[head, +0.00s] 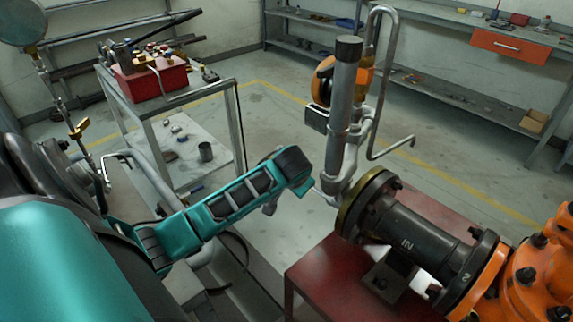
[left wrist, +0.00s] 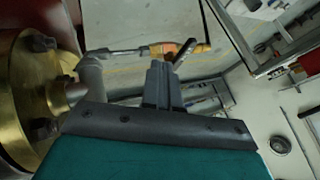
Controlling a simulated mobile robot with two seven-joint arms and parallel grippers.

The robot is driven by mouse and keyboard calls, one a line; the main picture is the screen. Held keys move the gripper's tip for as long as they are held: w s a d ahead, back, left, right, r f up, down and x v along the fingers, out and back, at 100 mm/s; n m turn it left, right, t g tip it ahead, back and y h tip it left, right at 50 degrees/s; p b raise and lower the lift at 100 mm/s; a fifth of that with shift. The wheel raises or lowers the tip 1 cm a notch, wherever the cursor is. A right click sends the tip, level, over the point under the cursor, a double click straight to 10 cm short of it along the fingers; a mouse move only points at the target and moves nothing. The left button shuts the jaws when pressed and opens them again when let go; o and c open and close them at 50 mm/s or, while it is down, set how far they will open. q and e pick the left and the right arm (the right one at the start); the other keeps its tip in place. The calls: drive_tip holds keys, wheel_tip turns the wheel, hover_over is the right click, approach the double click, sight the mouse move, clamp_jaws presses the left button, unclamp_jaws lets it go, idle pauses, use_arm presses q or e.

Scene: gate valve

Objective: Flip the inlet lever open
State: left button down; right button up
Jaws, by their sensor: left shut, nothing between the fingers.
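The teal left arm reaches from the left in the head view to the inlet pipework beside the brass flange (head: 362,205) of the black pipe (head: 410,232) marked IN. In the left wrist view my left gripper (left wrist: 160,78) is shut and empty. Just beyond its fingertips is an orange-yellow valve fitting (left wrist: 160,49) on a thin grey rod, with a short dark lever (left wrist: 186,54) slanting across it. I cannot tell whether the fingers touch the lever. In the head view the arm's end hides this fitting. My right gripper is not in view.
A grey vertical pipe (head: 342,105) with an orange device stands close beside the arm's end. A red stand (head: 320,278) sits below the black pipe. A cart (head: 160,105) with a red toolbox (head: 150,82) stands behind on the left. Open floor lies beyond.

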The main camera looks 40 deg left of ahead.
use_arm(q)
drive_tip(key=shift+w+a+r+n+g+y, duration=0.15)
drive_tip(key=shift+a+r+n, duration=0.05)
drive_tip(key=shift+a+r, duration=0.4)
drive_tip(key=shift+w+a+r+n+g+y, duration=0.1)
drive_tip(key=shift+a+r+n+g+y, duration=0.1)
drive_tip(key=shift+a+r, duration=0.3)
drive_tip(key=b+x, duration=0.2)
drive_tip(key=x, duration=0.8)
drive_tip(key=shift+w, duration=0.1)
